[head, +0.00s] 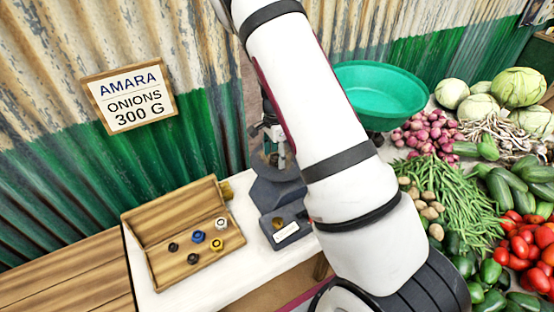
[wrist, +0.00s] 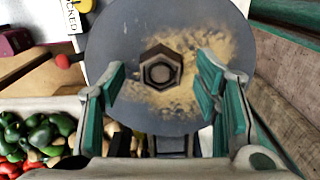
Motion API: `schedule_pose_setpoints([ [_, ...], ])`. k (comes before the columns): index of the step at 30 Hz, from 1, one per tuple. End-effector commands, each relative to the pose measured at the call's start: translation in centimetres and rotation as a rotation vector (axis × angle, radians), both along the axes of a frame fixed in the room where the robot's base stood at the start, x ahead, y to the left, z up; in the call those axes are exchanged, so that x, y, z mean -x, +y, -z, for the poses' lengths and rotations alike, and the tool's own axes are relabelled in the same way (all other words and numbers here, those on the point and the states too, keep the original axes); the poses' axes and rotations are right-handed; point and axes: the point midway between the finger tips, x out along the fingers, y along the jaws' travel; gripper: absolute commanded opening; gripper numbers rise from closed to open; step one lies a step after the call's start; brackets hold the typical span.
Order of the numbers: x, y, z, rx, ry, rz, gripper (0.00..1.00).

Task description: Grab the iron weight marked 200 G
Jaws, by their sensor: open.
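A dark hexagonal iron weight (wrist: 160,68) with a round recess in its top sits on a round grey pan (wrist: 112,35) in the wrist view. Its marking cannot be read. My gripper (wrist: 163,76) is open, with its green-padded fingers on either side of the weight and apart from it. In the head view my arm hides much of the balance (head: 272,190), and the weight on the pan cannot be made out. A wooden box (head: 160,222) holds several small weights, among them a blue one (head: 198,237), a white-topped one (head: 221,223) and a yellow one (head: 217,244).
Tan dust is spread over the pan. A green basin (head: 385,88) stands behind my arm, with onions (head: 428,133), beans (head: 460,195) and tomatoes (head: 527,245) to the right. A sign (head: 130,97) on the corrugated wall reads "AMARA ONIONS 300 G". White tabletop is bare around the box.

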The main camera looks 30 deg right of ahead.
Motion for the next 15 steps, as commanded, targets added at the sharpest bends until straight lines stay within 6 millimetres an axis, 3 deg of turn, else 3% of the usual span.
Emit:
schedule_pose_setpoints([
  [8, -0.07, 0.02, 0.20, 0.000, -0.001, -0.001, 0.54],
  [15, -0.05, 0.02, 0.19, -0.001, -0.001, -0.001, 0.00],
])
